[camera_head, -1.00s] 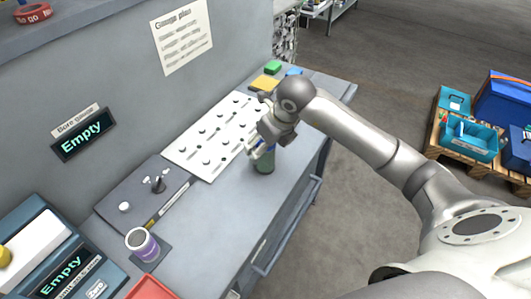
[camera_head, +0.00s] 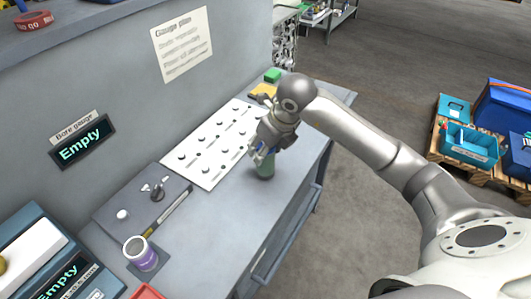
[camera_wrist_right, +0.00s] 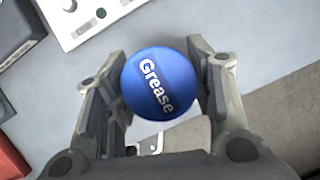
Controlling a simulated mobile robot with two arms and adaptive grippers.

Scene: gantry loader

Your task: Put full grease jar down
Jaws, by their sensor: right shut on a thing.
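The grease jar shows in the right wrist view as a round blue lid (camera_wrist_right: 160,84) marked "Grease", between the two fingers of my right gripper (camera_wrist_right: 160,90). The jar is upright, at the bench's front right part, beside the white pegged board. I cannot tell whether its base touches the bench top (camera_head: 225,215). My left gripper is not in view.
The white board with pegs (camera_head: 212,150) lies left of the jar.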

